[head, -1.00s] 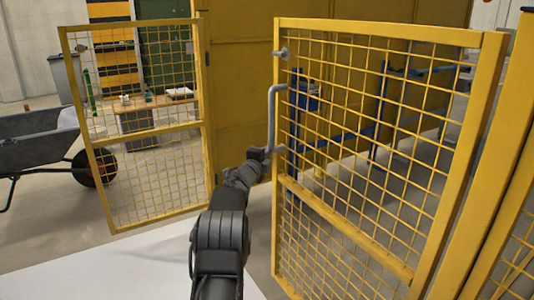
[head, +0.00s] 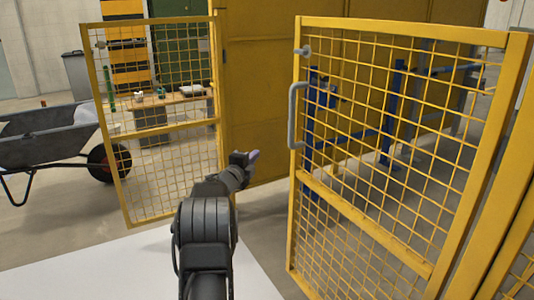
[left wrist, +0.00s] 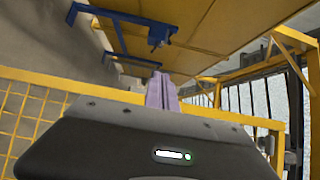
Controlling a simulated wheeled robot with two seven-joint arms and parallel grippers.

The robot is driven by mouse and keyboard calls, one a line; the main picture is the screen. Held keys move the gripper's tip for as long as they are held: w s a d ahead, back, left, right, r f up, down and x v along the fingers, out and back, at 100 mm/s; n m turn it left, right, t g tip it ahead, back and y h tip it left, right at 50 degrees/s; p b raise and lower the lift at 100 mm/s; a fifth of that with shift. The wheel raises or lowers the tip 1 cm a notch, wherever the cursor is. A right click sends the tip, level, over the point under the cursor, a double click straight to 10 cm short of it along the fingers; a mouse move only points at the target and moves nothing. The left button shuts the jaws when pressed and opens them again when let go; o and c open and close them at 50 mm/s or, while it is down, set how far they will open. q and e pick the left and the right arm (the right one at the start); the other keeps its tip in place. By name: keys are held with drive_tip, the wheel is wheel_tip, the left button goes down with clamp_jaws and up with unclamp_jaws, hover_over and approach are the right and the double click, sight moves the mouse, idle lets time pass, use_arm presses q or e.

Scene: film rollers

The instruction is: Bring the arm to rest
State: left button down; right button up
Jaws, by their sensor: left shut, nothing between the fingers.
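My left gripper (head: 249,157) reaches forward from the bottom of the head view, in the gap between two yellow mesh gate leaves. Its fingers are shut and empty. In the left wrist view its purplish fingers (left wrist: 161,92) are pressed together beyond the dark gripper body. The right gate leaf (head: 378,235) stands open, with a grey handle (head: 292,115) on its left edge. The gripper is to the left of this handle and apart from it. My right gripper is not in view.
The left mesh leaf (head: 127,133) stands on the gripper's other side. A yellow panel (head: 262,80) and a blue frame (head: 313,110) are behind. A wheelbarrow (head: 42,140) and a wooden table (head: 165,106) are at the left. Bare floor lies between the leaves.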

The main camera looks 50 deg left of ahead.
use_arm(q)
drive_tip(key=shift+s+a, duration=0.2)
drive_tip(key=shift+s, duration=0.3)
idle(0.3)
